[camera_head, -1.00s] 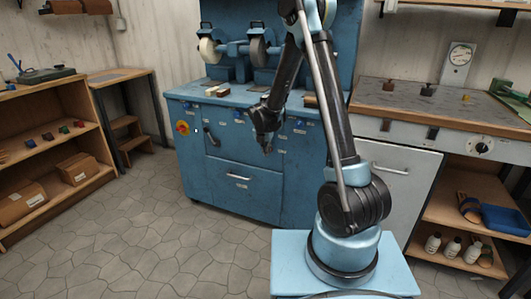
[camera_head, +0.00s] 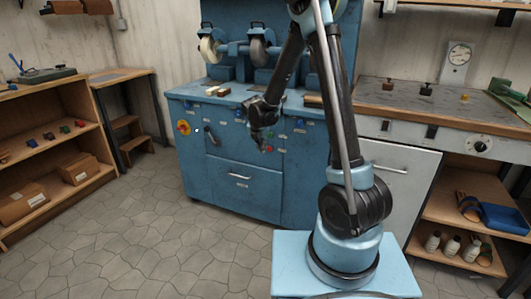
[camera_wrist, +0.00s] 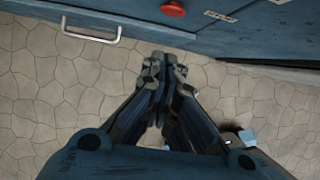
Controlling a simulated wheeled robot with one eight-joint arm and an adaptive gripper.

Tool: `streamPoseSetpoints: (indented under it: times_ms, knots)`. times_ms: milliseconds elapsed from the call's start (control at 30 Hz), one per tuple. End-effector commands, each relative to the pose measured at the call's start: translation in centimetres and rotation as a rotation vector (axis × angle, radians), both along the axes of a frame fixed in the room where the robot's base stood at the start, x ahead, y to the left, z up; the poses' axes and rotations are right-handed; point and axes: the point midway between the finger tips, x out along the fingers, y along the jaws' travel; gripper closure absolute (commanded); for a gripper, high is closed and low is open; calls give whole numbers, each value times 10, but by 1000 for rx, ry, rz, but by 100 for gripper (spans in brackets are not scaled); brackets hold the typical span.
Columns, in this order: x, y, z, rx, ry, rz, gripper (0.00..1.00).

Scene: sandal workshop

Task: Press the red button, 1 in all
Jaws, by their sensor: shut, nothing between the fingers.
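A red button (camera_wrist: 173,9) shows at the top of the wrist view, on the blue cabinet front. In the head view a small red spot (camera_head: 270,149), likely the same button, lies just beside my fingertips. My gripper (camera_head: 262,149) hangs in front of the cabinet, fingers pointing down. In the wrist view its fingers (camera_wrist: 162,62) are together and empty, with floor behind them and the button above, apart from them. A larger red knob on a yellow plate (camera_head: 183,127) is at the cabinet's left.
The blue cabinet (camera_head: 243,203) has a drawer handle (camera_head: 237,173), also in the wrist view (camera_wrist: 90,27), and a black lever (camera_head: 198,142). Grinding wheels (camera_head: 210,50) stand on top. A grey workbench (camera_head: 403,125) is at right, shelves (camera_head: 50,150) at left. Floor in front is clear.

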Motion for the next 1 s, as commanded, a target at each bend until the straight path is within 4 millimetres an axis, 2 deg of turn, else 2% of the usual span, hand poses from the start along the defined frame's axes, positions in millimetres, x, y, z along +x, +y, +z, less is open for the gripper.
streamPoseSetpoints:
  times_ms: [200,400,600,1000]
  knots:
    - [-11,3,28,0,1,1,100]
    - [-17,3,46,0,1,-2,100]
    - [-19,3,52,1,1,-4,100]
    - [-19,3,52,0,1,-4,100]
